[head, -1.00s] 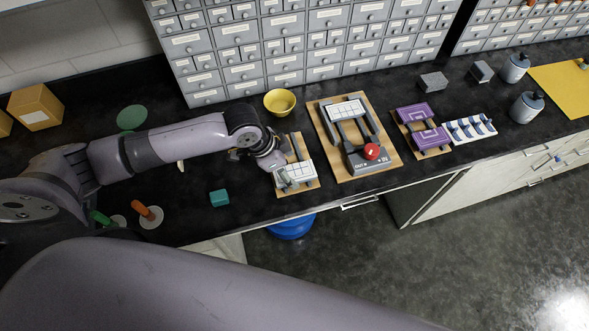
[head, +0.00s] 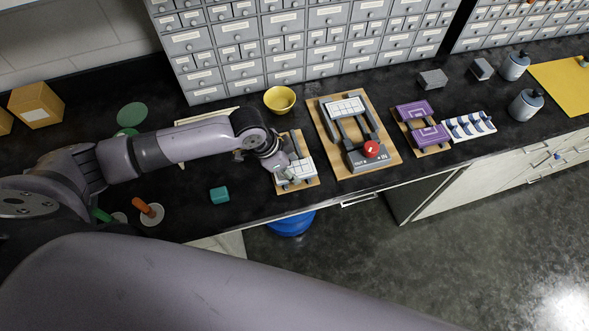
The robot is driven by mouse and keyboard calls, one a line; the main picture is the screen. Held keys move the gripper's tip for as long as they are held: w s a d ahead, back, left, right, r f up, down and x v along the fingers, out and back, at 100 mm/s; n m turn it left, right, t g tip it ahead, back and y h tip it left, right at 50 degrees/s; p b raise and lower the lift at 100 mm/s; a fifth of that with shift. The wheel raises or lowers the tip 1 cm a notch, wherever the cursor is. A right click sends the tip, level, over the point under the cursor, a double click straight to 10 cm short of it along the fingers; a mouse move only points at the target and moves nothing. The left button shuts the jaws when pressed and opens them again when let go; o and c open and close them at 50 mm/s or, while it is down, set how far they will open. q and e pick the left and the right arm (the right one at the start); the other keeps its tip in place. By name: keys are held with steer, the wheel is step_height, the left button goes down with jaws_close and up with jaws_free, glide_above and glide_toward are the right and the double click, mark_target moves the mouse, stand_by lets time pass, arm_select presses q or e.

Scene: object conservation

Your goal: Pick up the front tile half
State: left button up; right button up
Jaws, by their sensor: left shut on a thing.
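The front tile half (head: 303,169), a pale piece with a grid of squares, is at the front of a small wooden board (head: 311,186) at the counter's front edge. My left gripper (head: 288,179) reaches over the board from the left and is shut on the front tile half, at its left side. The wrist and fingers hide part of the tile and the board's left side. I cannot tell whether the tile is touching the board or slightly lifted. My right gripper is not in view.
A yellow bowl (head: 280,100) stands behind the board. To the right is a larger wooden board (head: 391,159) with a grey frame device and red knob (head: 371,149). A teal block (head: 219,195) sits at left on the dark counter.

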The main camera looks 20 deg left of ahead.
arm_select(q)
steer(key=c, duration=0.4)
steer(key=shift+r, duration=0.2)
